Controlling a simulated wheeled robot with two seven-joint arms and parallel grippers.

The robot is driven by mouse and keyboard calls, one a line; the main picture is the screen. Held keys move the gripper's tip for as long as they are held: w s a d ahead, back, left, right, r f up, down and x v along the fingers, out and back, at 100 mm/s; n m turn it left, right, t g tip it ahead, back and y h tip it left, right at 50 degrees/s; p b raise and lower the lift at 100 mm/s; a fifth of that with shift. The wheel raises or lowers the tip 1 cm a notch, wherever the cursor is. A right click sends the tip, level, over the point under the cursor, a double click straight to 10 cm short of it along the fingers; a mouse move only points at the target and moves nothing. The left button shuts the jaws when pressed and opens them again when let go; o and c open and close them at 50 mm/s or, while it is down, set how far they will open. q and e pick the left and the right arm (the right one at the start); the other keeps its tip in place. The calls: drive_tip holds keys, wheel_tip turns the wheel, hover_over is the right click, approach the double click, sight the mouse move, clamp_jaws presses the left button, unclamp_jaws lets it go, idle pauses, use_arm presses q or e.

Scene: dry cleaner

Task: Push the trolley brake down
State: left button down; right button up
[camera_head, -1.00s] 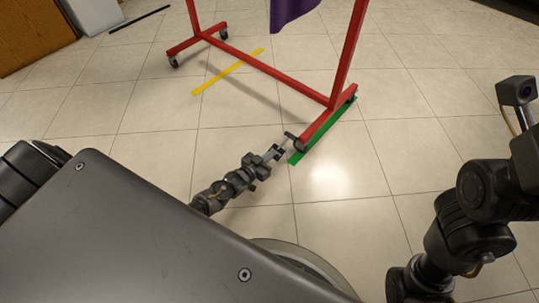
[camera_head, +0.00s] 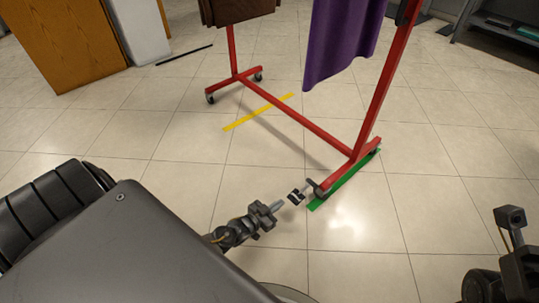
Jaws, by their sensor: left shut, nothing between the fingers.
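The red trolley (camera_head: 300,118) is a wheeled clothes rail standing on the tiled floor. Its near foot (camera_head: 348,168) lies along a green floor strip. A small dark part, perhaps the brake pedal or a caster (camera_head: 318,187), shows at the foot's front end; its angle is too small to tell. My left gripper (camera_head: 299,195) is shut and empty, low near the floor, just left of that dark part. I cannot tell whether they touch. On the right only links of my right arm show; I make out no right gripper.
A purple garment (camera_head: 340,45) and a brown item (camera_head: 235,10) hang on the rail. A yellow strip (camera_head: 258,112) marks the floor by the far foot. A wooden cabinet (camera_head: 70,45) stands at back left. The floor right of the trolley is clear.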

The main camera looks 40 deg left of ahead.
use_arm(q)
drive_tip(key=shift+f+p+v, duration=0.2)
drive_tip(key=shift+p+v, duration=0.05)
drive_tip(key=shift+v, duration=0.85)
drive_tip(key=shift+f+p+v, duration=0.15)
drive_tip(key=shift+p+v, duration=0.05)
drive_tip(key=shift+v, duration=0.85)
drive_tip(key=shift+s+d, duration=0.1)
